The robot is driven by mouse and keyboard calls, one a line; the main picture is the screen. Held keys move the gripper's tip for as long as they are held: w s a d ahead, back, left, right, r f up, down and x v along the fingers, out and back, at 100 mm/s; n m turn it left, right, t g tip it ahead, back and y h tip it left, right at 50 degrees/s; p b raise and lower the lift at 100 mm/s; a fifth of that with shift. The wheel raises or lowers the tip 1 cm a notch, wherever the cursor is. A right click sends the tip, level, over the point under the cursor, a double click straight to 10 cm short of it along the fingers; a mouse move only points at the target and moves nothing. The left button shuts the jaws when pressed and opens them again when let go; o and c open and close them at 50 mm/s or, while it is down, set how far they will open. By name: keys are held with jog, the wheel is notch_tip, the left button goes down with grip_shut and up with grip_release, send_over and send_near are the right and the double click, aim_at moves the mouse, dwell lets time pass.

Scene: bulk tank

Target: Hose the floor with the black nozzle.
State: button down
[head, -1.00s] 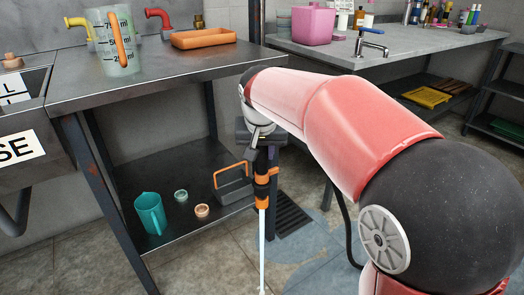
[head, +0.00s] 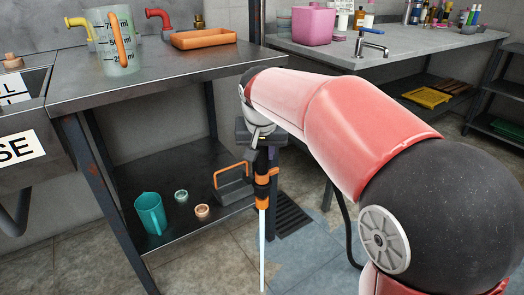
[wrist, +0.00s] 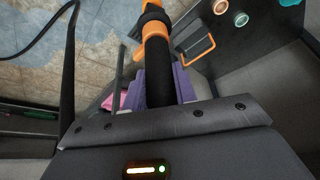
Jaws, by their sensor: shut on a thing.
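My gripper (wrist: 161,84) is shut on the black nozzle (wrist: 160,80), its purple fingers on either side of the black grip. The nozzle has orange bands and points down. In the head view the nozzle (head: 262,163) hangs below my wrist, in front of the lower shelf. A thin pale water jet (head: 262,238) runs straight down from it towards the floor (head: 320,237). The floor tiles are blue-grey on the right, with a tan patch near the jet. In the wrist view the floor (wrist: 105,35) shows tan and blue-grey areas.
A steel table (head: 150,75) stands at left, with a teal jug (head: 150,214), small cups and a grey caddy (head: 233,190) on its lower shelf. A floor drain (head: 288,216) lies behind the jet. A black hose (head: 349,230) hangs at right.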

jog(key=shift+s+a, duration=0.6)
jog(key=shift+a, duration=0.3)
jog(key=shift+s+a, duration=0.1)
jog(key=shift+a, duration=0.05)
dwell(1.0)
jog(key=shift+s+a, duration=0.5)
jog(key=shift+a, duration=0.2)
dwell(1.1)
jog(key=s+d+b, duration=0.3)
jog(key=s+d, duration=0.1)
jog(key=s, duration=0.3)
jog(key=shift+d+b, duration=0.3)
jog(key=shift+d, duration=0.1)
dwell(0.7)
jog(key=shift+s, duration=0.1)
jog(key=shift+d, duration=0.15)
dwell(1.2)
